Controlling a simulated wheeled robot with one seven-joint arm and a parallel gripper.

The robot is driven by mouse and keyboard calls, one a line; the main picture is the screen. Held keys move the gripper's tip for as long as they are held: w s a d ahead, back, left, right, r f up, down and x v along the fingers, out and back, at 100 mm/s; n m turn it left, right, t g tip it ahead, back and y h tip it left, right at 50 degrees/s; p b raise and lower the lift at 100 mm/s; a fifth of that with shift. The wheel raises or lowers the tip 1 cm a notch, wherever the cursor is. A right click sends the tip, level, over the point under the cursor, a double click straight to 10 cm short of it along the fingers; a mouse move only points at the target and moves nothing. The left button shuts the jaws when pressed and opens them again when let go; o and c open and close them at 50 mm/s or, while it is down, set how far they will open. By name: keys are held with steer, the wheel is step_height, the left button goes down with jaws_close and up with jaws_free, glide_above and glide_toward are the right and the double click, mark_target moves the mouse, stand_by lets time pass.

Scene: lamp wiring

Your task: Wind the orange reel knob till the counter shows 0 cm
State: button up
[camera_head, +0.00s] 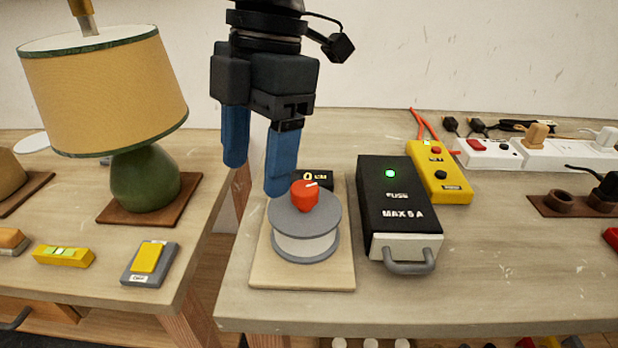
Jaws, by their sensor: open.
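The orange reel knob (304,195) stands on top of a grey and white reel (305,234), which sits on a pale wooden board (300,277). A white pointer mark on the knob points right. The black counter (314,178) is behind the knob and partly hidden; it reads "0 CM" as far as I can see, and a further digit may be covered. My gripper (255,178) is open, with two blue fingers pointing down. Its right finger is just behind and left of the knob, seemingly apart from it; its left finger is farther left. Nothing is between the fingers.
A black fuse box (396,200) with a green light and a handle stands right of the reel. A yellow tester (438,172) lies behind it. The front right tabletop is clear.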

steer(key=r+m+t+h, duration=0.2)
glide_above(305, 187)
steer(key=shift+f, duration=0.2)
steer(key=shift+w+d+f, duration=0.1)
step_height(305, 187, down, 7)
steer(key=shift+f, duration=0.2)
steer(key=shift+c, duration=0.2)
steer(key=c, duration=1)
steer(key=shift+n, duration=0.5)
